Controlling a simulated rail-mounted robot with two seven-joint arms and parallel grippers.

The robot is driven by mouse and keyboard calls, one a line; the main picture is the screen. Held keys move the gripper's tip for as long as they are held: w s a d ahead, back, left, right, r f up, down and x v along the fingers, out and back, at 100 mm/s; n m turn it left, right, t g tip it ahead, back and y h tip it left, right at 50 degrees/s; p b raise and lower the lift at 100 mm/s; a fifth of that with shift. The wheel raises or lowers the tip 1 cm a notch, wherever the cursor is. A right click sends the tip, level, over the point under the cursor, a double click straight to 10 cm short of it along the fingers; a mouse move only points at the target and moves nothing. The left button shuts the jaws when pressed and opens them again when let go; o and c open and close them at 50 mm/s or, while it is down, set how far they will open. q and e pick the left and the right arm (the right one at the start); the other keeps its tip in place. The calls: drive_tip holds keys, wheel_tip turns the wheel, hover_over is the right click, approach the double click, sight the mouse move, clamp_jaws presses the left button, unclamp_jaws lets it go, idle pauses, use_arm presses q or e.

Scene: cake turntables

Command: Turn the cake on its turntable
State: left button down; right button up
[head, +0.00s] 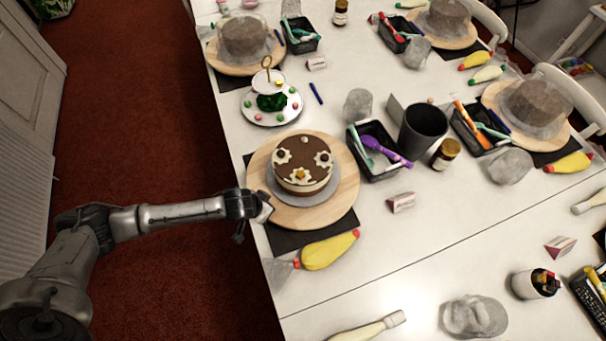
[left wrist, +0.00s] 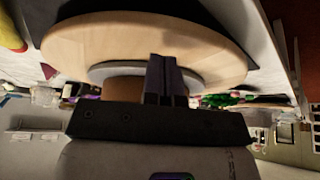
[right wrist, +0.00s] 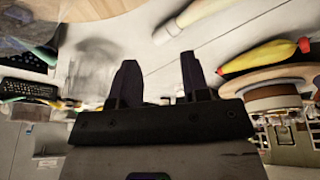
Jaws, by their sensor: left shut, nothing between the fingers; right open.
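The brown-topped cake (head: 302,161) with cream decorations sits on a grey plate (head: 277,190) on the round wooden turntable (head: 342,197). My left gripper (head: 265,207) is at the turntable's left edge, shut and empty. I cannot tell whether it touches the rim. In the left wrist view its closed fingers (left wrist: 166,76) lie in front of the turntable (left wrist: 80,45) and partly hide the cake (left wrist: 124,84). My right gripper (right wrist: 159,78) is open and empty in the right wrist view, away from the cake, and is outside the head view.
A yellow piping bag (head: 328,250) lies just in front of the turntable. A black tray of tools (head: 378,172) stands to its right, and a tiered stand with sweets (head: 272,100) behind it. A small box (head: 401,202) lies at right.

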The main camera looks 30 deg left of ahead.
sight(287, 218)
idle(0.5)
use_arm(q)
drive_tip(key=shift+f, duration=0.2)
drive_tip(key=shift+f, duration=0.45)
drive_tip(key=shift+d+r, duration=0.15)
drive_tip(key=shift+d, duration=0.1)
drive_tip(key=d+p, duration=0.2)
drive_tip(key=d, duration=0.2)
drive_tip(key=shift+s+d, duration=0.1)
drive_tip(key=shift+d, duration=0.2)
drive_tip(key=shift+d+p, duration=0.45)
drive_tip(key=shift+d, duration=0.25)
